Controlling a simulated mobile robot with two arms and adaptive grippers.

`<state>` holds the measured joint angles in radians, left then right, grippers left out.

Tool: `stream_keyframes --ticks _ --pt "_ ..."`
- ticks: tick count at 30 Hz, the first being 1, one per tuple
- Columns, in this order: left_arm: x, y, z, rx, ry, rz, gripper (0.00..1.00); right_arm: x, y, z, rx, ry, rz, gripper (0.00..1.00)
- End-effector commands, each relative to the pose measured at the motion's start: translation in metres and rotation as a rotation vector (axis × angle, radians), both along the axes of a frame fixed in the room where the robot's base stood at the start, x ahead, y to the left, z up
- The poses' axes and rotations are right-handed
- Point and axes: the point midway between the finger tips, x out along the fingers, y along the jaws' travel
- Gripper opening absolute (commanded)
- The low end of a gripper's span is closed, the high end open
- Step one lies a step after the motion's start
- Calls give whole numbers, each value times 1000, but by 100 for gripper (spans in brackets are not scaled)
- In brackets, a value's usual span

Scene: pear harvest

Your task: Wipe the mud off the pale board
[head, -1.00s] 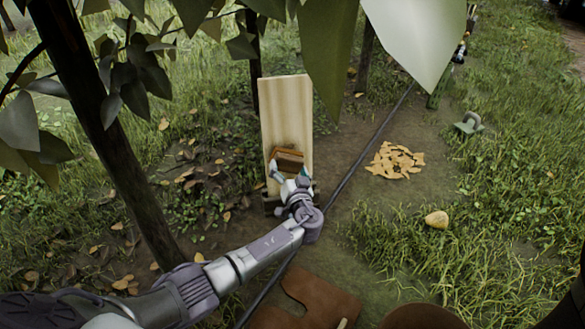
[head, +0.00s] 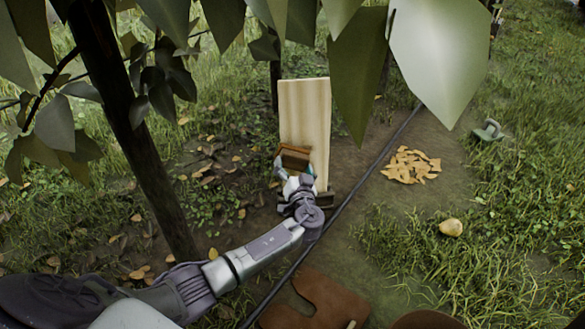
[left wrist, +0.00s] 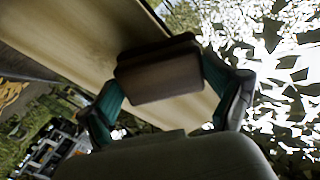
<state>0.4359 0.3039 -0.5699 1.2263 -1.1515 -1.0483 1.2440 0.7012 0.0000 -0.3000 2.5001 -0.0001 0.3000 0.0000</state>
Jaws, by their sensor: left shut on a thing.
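The pale board (head: 306,112) stands upright on a low dark foot in the middle of the head view. Its visible face looks bare wood-coloured, and I see no clear mud on it. My left gripper (head: 293,172) is shut on a brown block-like wiper (head: 295,157) in front of the board's lower left edge. In the left wrist view the wiper (left wrist: 160,70) sits between the two fingers, in front of the pale board (left wrist: 75,35). Whether it touches the board I cannot tell. The part of the board behind the wiper and gripper is hidden. My right gripper is not in view.
A dark hose or pole (head: 377,157) runs diagonally along the ground right of the board. A pile of orange chips (head: 411,166), a yellow pear (head: 451,228) and a grey-green handled object (head: 489,131) lie further right. A dark trunk (head: 130,130) and hanging leaves (head: 435,50) are close by.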

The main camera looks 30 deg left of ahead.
Motion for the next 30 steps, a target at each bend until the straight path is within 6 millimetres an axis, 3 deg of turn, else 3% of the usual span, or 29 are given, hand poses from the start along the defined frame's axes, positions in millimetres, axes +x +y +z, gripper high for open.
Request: stream_keyframes --ticks 9,17,30 --pt "19 -22 -4 -2 -4 -2 53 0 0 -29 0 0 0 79" --pt "24 -27 -1 -1 -2 0 53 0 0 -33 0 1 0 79" --pt "47 -53 -2 0 -3 -1 53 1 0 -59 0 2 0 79"
